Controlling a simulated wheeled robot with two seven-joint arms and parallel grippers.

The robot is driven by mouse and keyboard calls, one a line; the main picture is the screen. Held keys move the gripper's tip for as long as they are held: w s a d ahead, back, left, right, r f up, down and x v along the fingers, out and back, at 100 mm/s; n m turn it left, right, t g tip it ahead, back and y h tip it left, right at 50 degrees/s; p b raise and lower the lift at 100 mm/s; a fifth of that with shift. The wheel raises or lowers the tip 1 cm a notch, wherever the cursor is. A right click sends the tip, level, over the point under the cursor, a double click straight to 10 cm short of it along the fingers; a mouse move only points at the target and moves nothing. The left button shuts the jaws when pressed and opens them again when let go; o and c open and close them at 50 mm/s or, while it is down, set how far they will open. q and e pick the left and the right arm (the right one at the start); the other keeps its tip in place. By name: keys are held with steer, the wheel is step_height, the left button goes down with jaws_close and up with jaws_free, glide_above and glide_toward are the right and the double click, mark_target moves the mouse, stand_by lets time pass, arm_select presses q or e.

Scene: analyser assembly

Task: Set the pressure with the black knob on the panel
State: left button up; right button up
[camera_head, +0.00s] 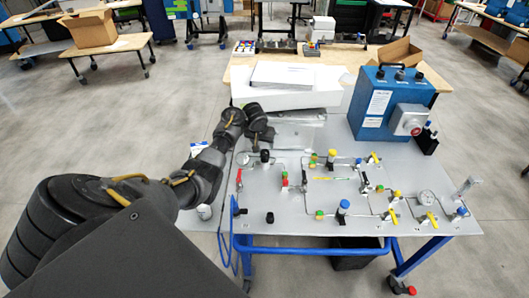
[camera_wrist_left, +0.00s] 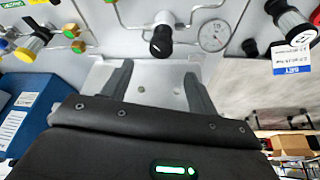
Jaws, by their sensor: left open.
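The panel (camera_head: 300,222) is a flat grey board with pipes, valves and coloured fittings. A black knob (camera_head: 265,156) stands near its left back corner. In the left wrist view a black knob (camera_wrist_left: 162,42) stands upright beyond the fingertips, beside a round dial gauge (camera_wrist_left: 214,35). My left gripper (camera_head: 265,138) is above the back left of the panel, just behind the knob. In the wrist view its two fingers (camera_wrist_left: 158,78) are apart with nothing between them, and the knob is clear of them. My right gripper is not in view.
A blue box (camera_head: 392,105) with a red button stands at the panel's back right. White boxes (camera_head: 283,83) lie behind the gripper. Yellow-handled valves and another gauge (camera_head: 426,197) stand on the right. A black-topped fitting (camera_wrist_left: 290,22) with a blue-white label is at the wrist view's right.

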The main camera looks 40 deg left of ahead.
mark_target(264, 152)
arm_select(q)
steer(key=b+x, duration=0.2)
steer(key=x, duration=0.7)
steer(key=shift+s+a, duration=0.1)
steer(key=shift+s, duration=0.05)
steer(key=c, duration=1)
steer(key=m+h+b, duration=0.1)
steer(key=m, duration=0.2)
steer(key=shift+a, duration=0.1)
steer(key=o, duration=1)
